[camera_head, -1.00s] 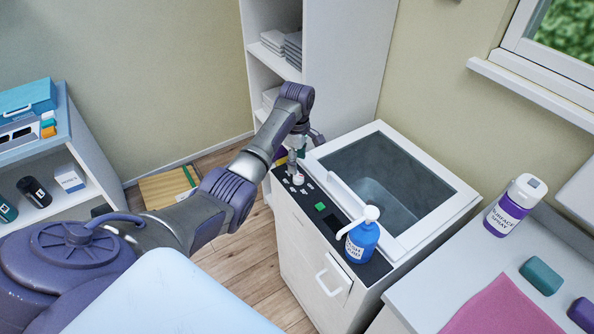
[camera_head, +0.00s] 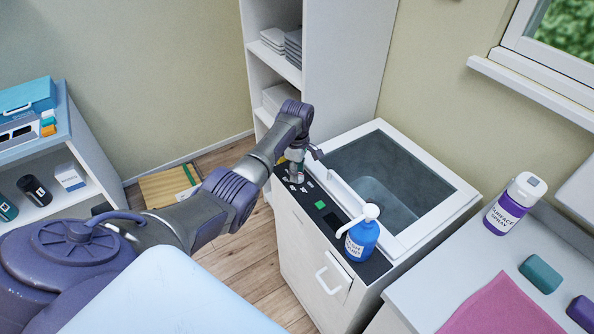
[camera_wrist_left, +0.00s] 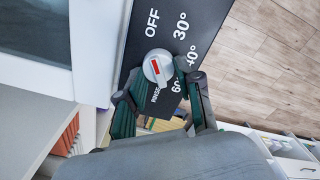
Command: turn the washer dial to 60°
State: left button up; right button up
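The washer dial (camera_wrist_left: 157,67) is a round grey knob with a red mark on a dark panel (camera_wrist_left: 200,12). The panel around it reads OFF, 30°, 40°, 60° and RINSE. The red mark runs roughly along the OFF–RINSE direction; which label it points at is unclear. My left gripper (camera_wrist_left: 159,78) has its two dark green fingers apart, one on each side of the dial, close to its rim. I see no clear contact. In the head view my left gripper (camera_head: 297,172) is over the panel's far end and hides the dial. My right gripper is not in view.
A blue pump bottle (camera_head: 361,240) stands on the near end of the washer's (camera_head: 470,196) panel. A green button (camera_head: 320,205) lies between. A white shelf unit (camera_head: 345,60) rises behind. A counter on the right holds a spray bottle (camera_head: 514,203) and a pink cloth (camera_head: 507,308).

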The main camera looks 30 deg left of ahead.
pick_arm(q)
grip_shut()
